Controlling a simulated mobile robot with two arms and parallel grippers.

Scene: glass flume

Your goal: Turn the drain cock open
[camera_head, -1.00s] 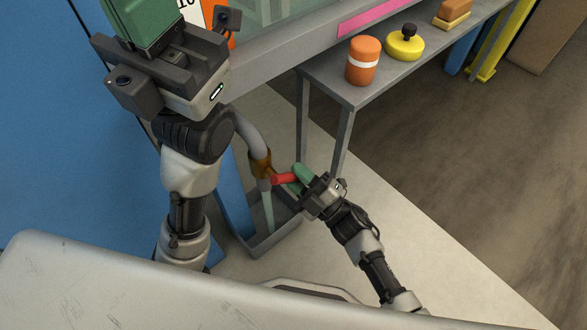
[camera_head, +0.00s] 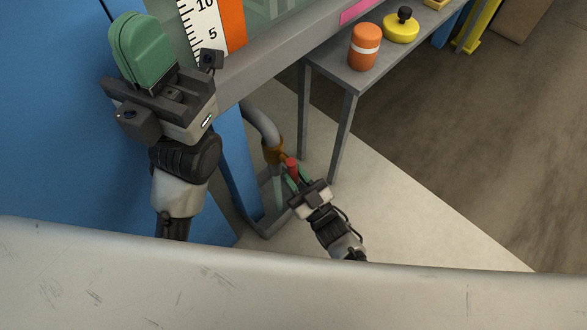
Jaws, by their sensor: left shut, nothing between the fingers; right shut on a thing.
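The drain cock is a brass-coloured valve (camera_head: 273,151) at the lower end of a curved grey pipe (camera_head: 261,122), under the flume's edge. Its red handle (camera_head: 292,164) stands out beside the brass body. My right gripper (camera_head: 291,177) is shut on the red handle, with its green fingers partly hidden by the handle and the gripper body. A pale strip, perhaps a spout or water, shows below the valve. My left gripper (camera_head: 140,40) is shut and empty, its green fingers raised at the left, well away from the cock.
A grey side table (camera_head: 350,78) at the upper right holds an orange jar (camera_head: 364,47) and a yellow round thing with a black knob (camera_head: 401,27). A scale (camera_head: 207,28) stands behind my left gripper. A blue panel (camera_head: 60,120) fills the left.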

